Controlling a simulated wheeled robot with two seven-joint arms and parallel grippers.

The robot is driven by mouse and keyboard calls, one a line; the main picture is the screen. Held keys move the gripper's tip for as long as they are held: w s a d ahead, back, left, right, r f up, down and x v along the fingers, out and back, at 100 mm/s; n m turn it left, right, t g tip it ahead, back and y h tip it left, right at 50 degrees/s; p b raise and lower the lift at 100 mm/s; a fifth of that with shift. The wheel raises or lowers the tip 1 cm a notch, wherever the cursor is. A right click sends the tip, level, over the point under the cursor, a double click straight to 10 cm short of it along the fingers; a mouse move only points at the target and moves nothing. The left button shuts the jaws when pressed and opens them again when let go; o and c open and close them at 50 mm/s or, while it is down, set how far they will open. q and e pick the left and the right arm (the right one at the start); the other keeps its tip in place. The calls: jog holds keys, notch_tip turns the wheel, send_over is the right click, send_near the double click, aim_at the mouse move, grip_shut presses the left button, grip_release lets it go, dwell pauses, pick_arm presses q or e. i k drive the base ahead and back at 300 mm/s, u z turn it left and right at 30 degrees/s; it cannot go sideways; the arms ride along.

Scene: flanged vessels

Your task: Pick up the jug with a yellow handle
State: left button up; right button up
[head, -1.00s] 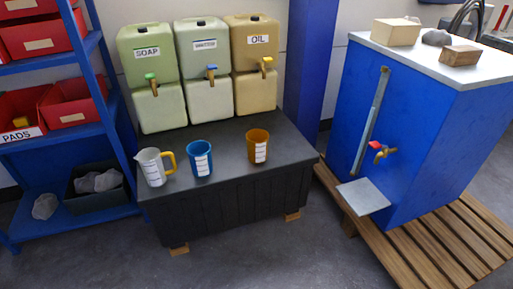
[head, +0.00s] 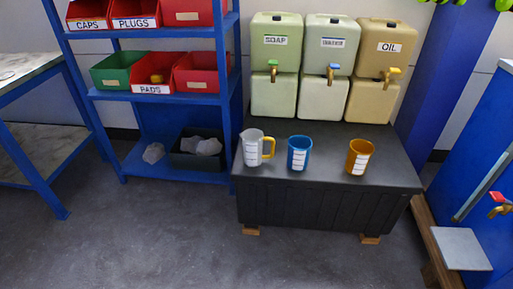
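The jug with a yellow handle (head: 252,147) is whitish grey with a marked scale. It stands upright near the left front of a dark bench top (head: 330,190), with its yellow handle on the right side. A blue cup (head: 299,153) stands just right of it, apart from it. An amber cup (head: 359,156) stands further right. None of them is held. Neither of my grippers shows clearly; only small bright green parts show at the top right edge, and I cannot tell what they are.
Containers labelled soap (head: 275,62), sanitiser and oil (head: 388,67), with taps, stand behind the jug. A blue shelf rack (head: 183,96) with red and green bins is at the left. A blue tank (head: 487,150) is at the right. The floor (head: 170,235) in front is clear.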

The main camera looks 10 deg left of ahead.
aim_at(252, 139)
jog(key=u, duration=0.5)
jog(key=k, duration=1.2)
jog(key=u, duration=1.3)
jog(key=i, duration=3.3)
jog(key=z, duration=1.7)
jog(key=i, duration=0.9)
jog(key=z, duration=0.85)
jog(key=i, duration=0.45)
